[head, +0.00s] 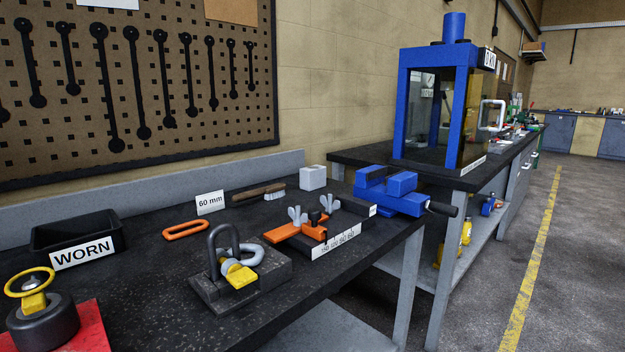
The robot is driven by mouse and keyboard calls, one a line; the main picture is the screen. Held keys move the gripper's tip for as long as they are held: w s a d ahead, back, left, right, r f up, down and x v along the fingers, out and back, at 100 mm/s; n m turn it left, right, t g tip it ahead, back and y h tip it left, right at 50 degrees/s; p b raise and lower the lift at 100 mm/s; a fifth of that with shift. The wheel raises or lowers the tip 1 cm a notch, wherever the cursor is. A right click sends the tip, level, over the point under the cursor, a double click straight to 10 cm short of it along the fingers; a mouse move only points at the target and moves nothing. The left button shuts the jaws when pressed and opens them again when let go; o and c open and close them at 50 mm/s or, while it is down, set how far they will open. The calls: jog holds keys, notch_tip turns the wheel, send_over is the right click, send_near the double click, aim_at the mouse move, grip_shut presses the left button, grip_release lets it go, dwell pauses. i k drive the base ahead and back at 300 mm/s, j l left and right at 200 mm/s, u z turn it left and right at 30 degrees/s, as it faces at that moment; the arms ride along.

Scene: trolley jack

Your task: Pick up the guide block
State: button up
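A small light grey block (313,178) stands near the back of the dark workbench (160,270), to the right of a wire brush. It is the plainest block in view, but no label marks it as the guide block. Another candidate is an orange piece with wing nuts (300,229), which sits on a dark bar with a numbered white label on the bench's front right. My gripper is not in view, and nothing is seen touching either piece.
A blue vise (394,190) is at the bench's right end. A dark fixture with a shackle and yellow part (238,277) stands in front. A WORN tray (77,238), 60 mm card (210,202), orange link (185,229) and brush (258,194) lie behind. Open floor (575,255) is right.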

aim_at(311, 177)
jog(key=i+l+u, duration=0.1)
jog(key=i+l, duration=0.2)
jog(key=i+l+u, duration=0.1)
jog(key=i+l, duration=0.25)
jog(key=i+l+u, duration=0.1)
jog(key=i+l, duration=0.2)
jog(key=i+l+u, duration=0.1)
jog(key=i+l, duration=0.2)
jog(key=i+l+u, duration=0.15)
jog(key=i+l, duration=0.15)
jog(key=l, duration=0.2)
jog(key=i+l+u, duration=0.1)
jog(key=i+l, duration=0.15)
jog(key=l, duration=0.2)
jog(key=i+l+u, duration=0.1)
jog(key=i+l, duration=0.15)
jog(key=l, duration=0.2)
